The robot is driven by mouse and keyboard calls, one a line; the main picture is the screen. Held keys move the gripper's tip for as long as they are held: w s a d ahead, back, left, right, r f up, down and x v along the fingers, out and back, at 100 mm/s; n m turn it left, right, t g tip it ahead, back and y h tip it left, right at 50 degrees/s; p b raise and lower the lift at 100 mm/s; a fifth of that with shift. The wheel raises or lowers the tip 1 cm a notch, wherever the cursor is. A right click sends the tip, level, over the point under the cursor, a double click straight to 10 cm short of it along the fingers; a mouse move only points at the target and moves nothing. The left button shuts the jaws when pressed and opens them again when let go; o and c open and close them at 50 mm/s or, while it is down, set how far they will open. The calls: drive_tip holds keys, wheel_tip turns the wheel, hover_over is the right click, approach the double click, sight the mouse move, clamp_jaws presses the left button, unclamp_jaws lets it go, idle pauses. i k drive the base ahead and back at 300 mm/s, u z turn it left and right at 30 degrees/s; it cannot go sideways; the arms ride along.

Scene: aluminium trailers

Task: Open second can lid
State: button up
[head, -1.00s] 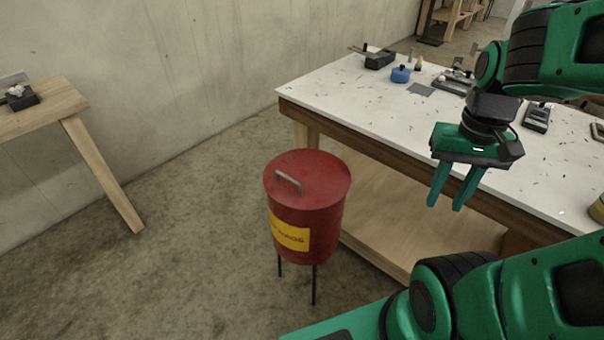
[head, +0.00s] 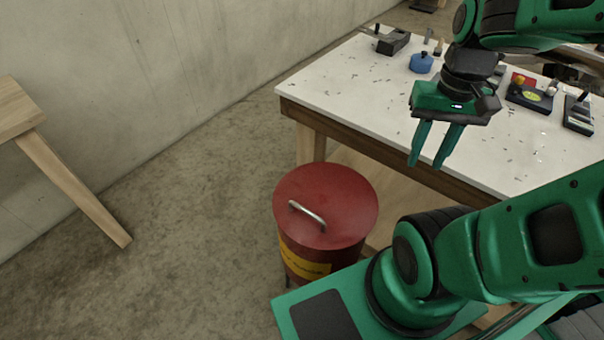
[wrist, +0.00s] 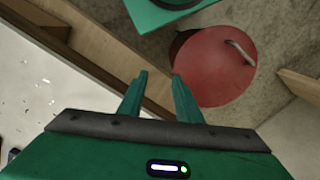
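A red can with a round lid (head: 335,196) stands on the floor in front of the workbench. The lid lies flat on the can and carries a metal bar handle (head: 307,216). A yellow label (head: 303,264) shows on its side, partly hidden by my base. My gripper (head: 429,162) is open and empty, fingers pointing down, above and to the right of the can and apart from it. In the wrist view the lid (wrist: 213,70) and its handle (wrist: 240,52) lie beyond the open fingers (wrist: 158,83).
A white-topped workbench (head: 340,88) with a blue round object (head: 421,62) and several tools stands behind the can. A wooden table (head: 70,185) is at the left by the concrete wall. The floor left of the can is clear.

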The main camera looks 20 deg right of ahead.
sight(325, 206)
drive_tip(key=i, duration=0.2)
drive_tip(key=u, duration=0.25)
drive_tip(key=k, duration=1.65)
drive_tip(key=z, duration=0.4)
drive_tip(key=i, duration=1)
